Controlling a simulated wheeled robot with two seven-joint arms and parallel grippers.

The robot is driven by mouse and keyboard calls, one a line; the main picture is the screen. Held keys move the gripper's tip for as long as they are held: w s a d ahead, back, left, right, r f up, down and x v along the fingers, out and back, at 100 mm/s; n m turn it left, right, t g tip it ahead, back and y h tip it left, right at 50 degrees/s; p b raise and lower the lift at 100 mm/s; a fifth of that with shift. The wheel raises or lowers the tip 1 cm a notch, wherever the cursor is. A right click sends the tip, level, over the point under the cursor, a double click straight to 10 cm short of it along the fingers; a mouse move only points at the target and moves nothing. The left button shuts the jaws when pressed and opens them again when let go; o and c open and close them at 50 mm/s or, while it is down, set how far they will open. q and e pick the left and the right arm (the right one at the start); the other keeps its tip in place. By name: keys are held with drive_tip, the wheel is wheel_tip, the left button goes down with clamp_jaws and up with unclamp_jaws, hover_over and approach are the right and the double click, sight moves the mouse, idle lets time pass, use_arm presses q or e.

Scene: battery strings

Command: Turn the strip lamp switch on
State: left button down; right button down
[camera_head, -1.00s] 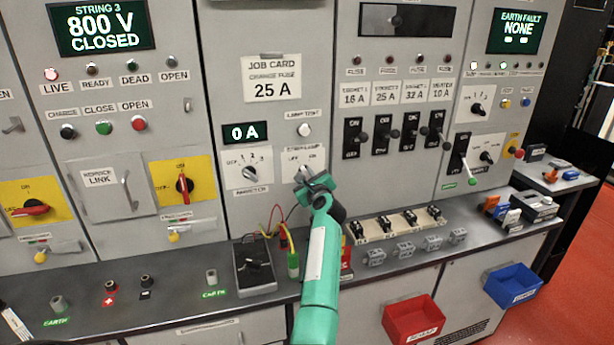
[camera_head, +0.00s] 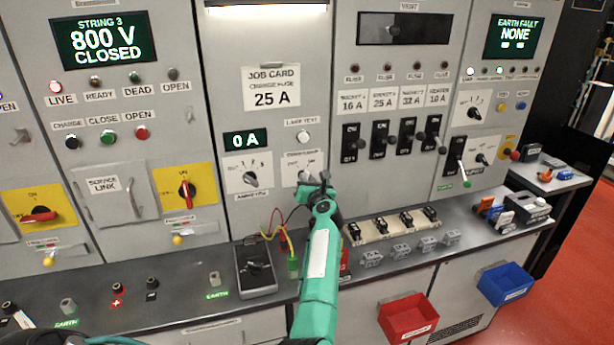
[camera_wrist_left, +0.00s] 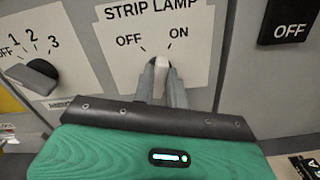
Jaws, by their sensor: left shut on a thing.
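The strip lamp switch is a pale knob (camera_wrist_left: 162,66) on a white plate (camera_wrist_left: 190,55) marked STRIP LAMP, OFF and ON in the left wrist view. My left gripper (camera_wrist_left: 163,82) is shut on this knob, one grey finger on each side. The fingers hide much of the knob, so I cannot tell its exact angle. In the head view my left gripper (camera_head: 312,186) is at the switch plate (camera_head: 310,160), below the lamp test button (camera_head: 303,137). A bright white strip lamp (camera_head: 268,9) is lit at the top of the cabinet. My right gripper is not in view.
The ammeter selector (camera_head: 250,179) is just left of the switch, and black breaker levers (camera_head: 380,138) are to the right. A meter with leads (camera_head: 256,268) lies on the bench below. Red (camera_head: 407,318) and blue (camera_head: 507,284) bins hang at the front.

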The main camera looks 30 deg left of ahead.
use_arm(q)
drive_tip(key=shift+m+p, duration=0.55)
drive_tip(key=shift+m, duration=0.65)
drive_tip(key=c, duration=1.4)
unclamp_jaws()
drive_tip(key=shift+w, duration=0.1)
drive_tip(key=shift+c, duration=0.2)
drive_tip(key=shift+d+f, duration=0.1)
drive_tip(key=shift+d, duration=0.05)
